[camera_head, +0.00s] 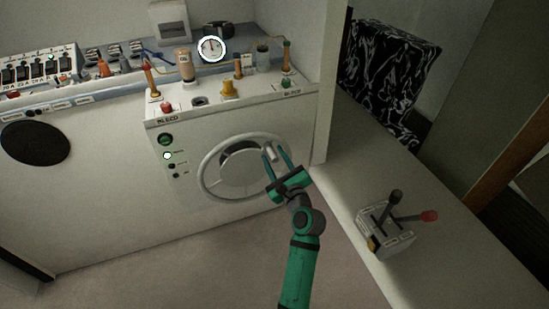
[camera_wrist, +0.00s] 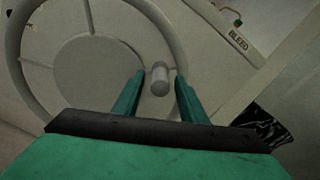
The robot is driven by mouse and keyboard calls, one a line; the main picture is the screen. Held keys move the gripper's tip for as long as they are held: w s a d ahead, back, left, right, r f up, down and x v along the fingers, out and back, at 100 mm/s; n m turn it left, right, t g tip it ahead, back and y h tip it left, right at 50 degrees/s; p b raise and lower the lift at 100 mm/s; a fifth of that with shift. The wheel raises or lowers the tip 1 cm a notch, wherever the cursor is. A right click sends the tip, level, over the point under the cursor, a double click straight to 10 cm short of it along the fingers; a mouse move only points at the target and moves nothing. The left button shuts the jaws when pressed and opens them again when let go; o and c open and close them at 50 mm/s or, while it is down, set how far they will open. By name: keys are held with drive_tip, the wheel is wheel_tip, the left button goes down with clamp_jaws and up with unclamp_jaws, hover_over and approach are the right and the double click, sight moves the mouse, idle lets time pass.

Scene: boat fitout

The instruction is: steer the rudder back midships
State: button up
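The grey steering wheel (camera_head: 205,176) is on the front of the white console, with a wide round hub (camera_head: 240,174). In the wrist view the wheel's hub (camera_wrist: 98,68) fills the upper left. A grey spinner knob (camera_wrist: 160,80) is at the wheel's right side, and in the head view the knob (camera_head: 272,154) shows at the upper right of the wheel. My gripper (camera_head: 274,150) is at the wheel's upper right. In the wrist view its green fingers (camera_wrist: 160,82) are open on either side of the knob, with gaps visible. Whether the fingers reach around it in depth is unclear.
A lit round gauge (camera_head: 212,49) stands behind the console top, its reading too small to tell. Bottles and coloured fittings stand on the console top. A throttle box (camera_head: 386,236) with two levers sits on the right ledge. A white post (camera_head: 331,90) rises right of the console.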

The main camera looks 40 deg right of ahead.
drive_tip(key=v, duration=1)
drive_tip(key=shift+s, duration=0.4)
drive_tip(key=shift+a, duration=0.1)
idle(0.5)
drive_tip(key=s+a+f+n+g, duration=0.1)
drive_tip(key=s+a+f+n, duration=0.55)
drive_tip(key=a+n, duration=0.2)
drive_tip(key=s+a+f+n+g, duration=0.1)
drive_tip(key=s+a+f+n, duration=0.4)
drive_tip(key=a+f+n, duration=0.3)
drive_tip(key=s+a+r+n+y, duration=0.2)
drive_tip(key=s+a+n, duration=0.6)
drive_tip(key=s+a, duration=0.1)
drive_tip(key=s+a+r+n+y, duration=0.2)
drive_tip(key=s+a+n+y, duration=0.1)
drive_tip(key=s+a+n, duration=0.5)
drive_tip(key=a+n, duration=0.1)
drive_tip(key=a, duration=0.2)
drive_tip(key=shift+s+r, duration=0.25)
drive_tip(key=shift+s, duration=0.15)
drive_tip(key=shift+n, duration=0.25)
